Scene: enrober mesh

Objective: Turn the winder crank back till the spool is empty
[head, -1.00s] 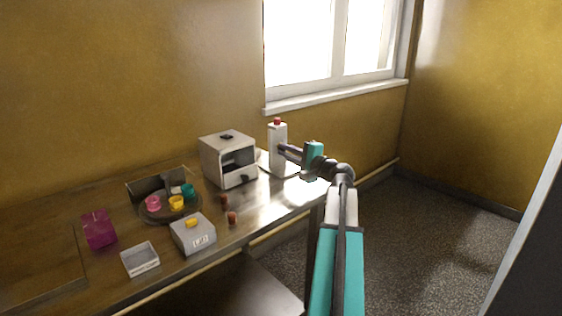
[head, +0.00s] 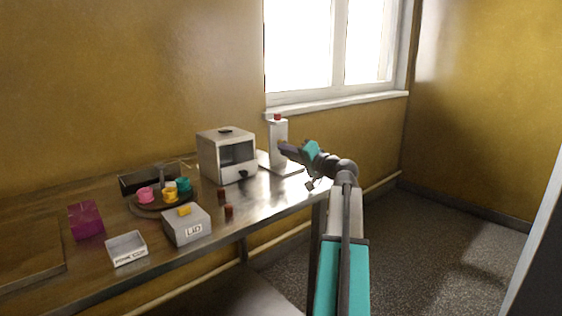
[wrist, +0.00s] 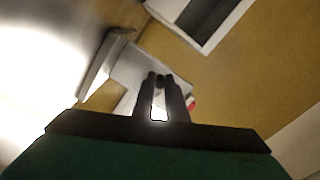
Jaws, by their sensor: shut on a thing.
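The winder seems to be the white upright post (head: 279,132) with a red top, standing on a pale base plate at the table's far right end. In the wrist view a grey-white body (wrist: 150,70) shows beyond the fingers. My gripper (head: 284,149) is at the right side of the post, about halfway up. In the wrist view its fingers (wrist: 160,80) are nearly together, with a small dark piece between the tips. It looks like the crank's knob, and the gripper is shut on it. The crank arm and the spool cannot be made out.
A grey box with a dark front window (head: 238,154) stands left of the post. Further left are a round tray (head: 150,209) with coloured cups, a lidded box (head: 187,229), an open white tray (head: 127,248) and a magenta box (head: 86,221).

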